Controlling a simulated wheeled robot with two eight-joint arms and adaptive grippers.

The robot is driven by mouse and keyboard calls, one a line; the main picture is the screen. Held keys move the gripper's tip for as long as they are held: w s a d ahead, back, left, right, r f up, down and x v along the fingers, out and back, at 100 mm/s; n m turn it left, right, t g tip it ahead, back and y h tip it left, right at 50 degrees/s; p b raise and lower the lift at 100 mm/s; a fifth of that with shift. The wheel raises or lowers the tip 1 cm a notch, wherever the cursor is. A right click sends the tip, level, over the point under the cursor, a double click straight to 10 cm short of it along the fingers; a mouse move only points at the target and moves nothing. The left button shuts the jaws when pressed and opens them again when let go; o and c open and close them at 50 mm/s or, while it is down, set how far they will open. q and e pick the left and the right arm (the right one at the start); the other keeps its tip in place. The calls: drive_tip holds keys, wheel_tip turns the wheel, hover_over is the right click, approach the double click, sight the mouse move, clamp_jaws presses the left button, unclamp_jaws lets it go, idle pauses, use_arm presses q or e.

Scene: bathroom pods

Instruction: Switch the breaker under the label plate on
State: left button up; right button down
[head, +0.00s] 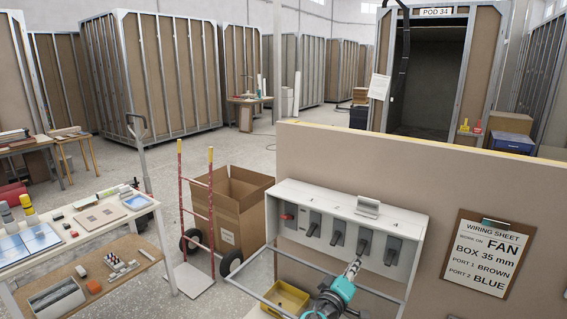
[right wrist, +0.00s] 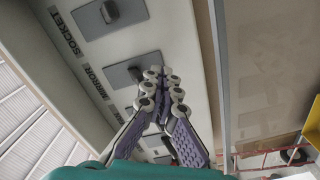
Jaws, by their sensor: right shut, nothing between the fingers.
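The white breaker box (head: 290,190) stands against the tan board, with a row of grey breakers with dark levers and a red switch (head: 288,216) at its left end. A small pale plate (head: 367,207), apparently the label plate, sits on the top edge. Below it is a breaker (head: 364,242) with a dark lever. My right gripper (head: 354,268) is shut and empty, just in front of and below that breaker. In the right wrist view, the fingertips (right wrist: 162,78) are close to the panel, beside the MIRROR breaker (right wrist: 133,71); contact is unclear. The SOCKET breaker (right wrist: 112,14) is farther up. My left gripper is out of view.
A metal bar frame (head: 330,273) projects before the box, with a yellow bin (head: 287,298) below. A clipboard (head: 490,252) hangs on the board at right. A hand truck (head: 198,215) and a cardboard carton (head: 233,200) stand left. A workbench (head: 75,222) is farther left.

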drive_tip(key=shift+r+p, duration=0.65)
drive_tip(key=shift+r, duration=0.35)
drive_tip(key=shift+f+b, duration=0.4)
drive_tip(key=shift+v, duration=3.55)
